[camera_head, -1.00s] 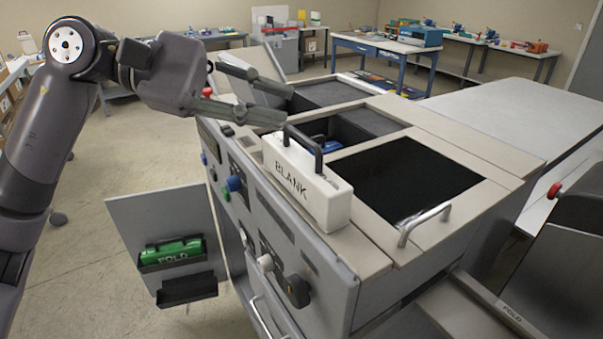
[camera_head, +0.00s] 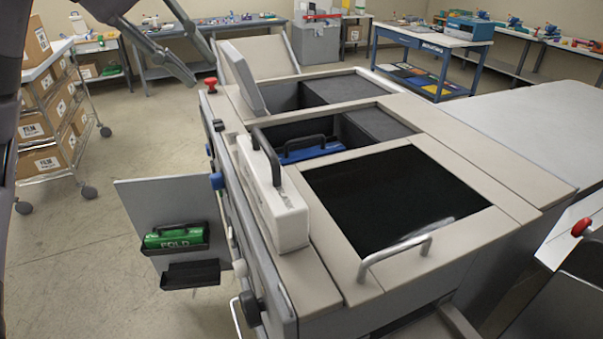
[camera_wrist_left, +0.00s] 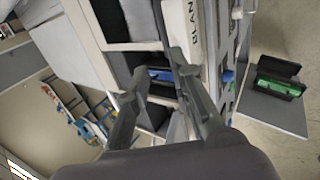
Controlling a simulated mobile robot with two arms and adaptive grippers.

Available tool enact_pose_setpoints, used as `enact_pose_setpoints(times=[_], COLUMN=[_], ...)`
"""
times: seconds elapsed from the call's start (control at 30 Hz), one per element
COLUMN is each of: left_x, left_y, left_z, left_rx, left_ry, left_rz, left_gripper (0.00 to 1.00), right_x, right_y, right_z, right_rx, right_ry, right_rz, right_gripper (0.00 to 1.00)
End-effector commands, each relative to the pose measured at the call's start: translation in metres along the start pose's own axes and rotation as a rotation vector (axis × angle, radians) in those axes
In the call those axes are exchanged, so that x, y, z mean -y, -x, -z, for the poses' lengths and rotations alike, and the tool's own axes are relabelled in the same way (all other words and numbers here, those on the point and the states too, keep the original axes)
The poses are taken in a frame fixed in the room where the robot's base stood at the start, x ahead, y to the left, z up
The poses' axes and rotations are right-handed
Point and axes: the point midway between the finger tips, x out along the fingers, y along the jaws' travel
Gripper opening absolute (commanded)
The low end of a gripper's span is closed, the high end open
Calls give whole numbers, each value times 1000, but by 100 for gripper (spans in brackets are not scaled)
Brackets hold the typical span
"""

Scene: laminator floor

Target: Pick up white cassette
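The white cassette (camera_head: 277,213) with a dark handle stands on the beige top edge of the machine, beside the dark open bay. It also shows in the left wrist view (camera_wrist_left: 181,28) with part of its BLANK lettering. My left gripper (camera_head: 204,78) is open and empty, up and left of the cassette in the head view and apart from it. In the left wrist view my left gripper (camera_wrist_left: 158,78) has its two fingers spread, with the cassette beyond them. My right gripper is not in view.
A blue cassette (camera_head: 300,152) sits in the middle bay. A green FOLD cassette (camera_head: 174,237) rests in a holder on the open side door (camera_head: 135,205). A raised lid (camera_head: 243,80) stands by the far bay. A metal bar handle (camera_head: 395,250) rises right of the white cassette.

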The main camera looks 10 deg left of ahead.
Motion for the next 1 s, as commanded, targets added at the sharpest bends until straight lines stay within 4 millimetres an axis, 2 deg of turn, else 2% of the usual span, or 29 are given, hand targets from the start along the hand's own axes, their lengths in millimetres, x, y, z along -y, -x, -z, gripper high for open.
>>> enact_pose_setpoints(times=[0.13,0.47,0.63,0.83,1.0], left_x=[2,1,1,1,3], left_y=[-14,-82,-109,-123,-142], left_z=[1,0,1,1,1], left_rx=[-1,1,-2,-2,1], left_ry=[-1,0,0,-1,1], left_rz=[6,7,4,3,6], left_gripper=[21,21,21,21,21], right_x=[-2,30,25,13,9], right_y=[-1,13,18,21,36], right_z=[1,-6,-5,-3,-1], right_rx=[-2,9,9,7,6], right_ry=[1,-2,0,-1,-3], right_rz=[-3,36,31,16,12], right_gripper=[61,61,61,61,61])
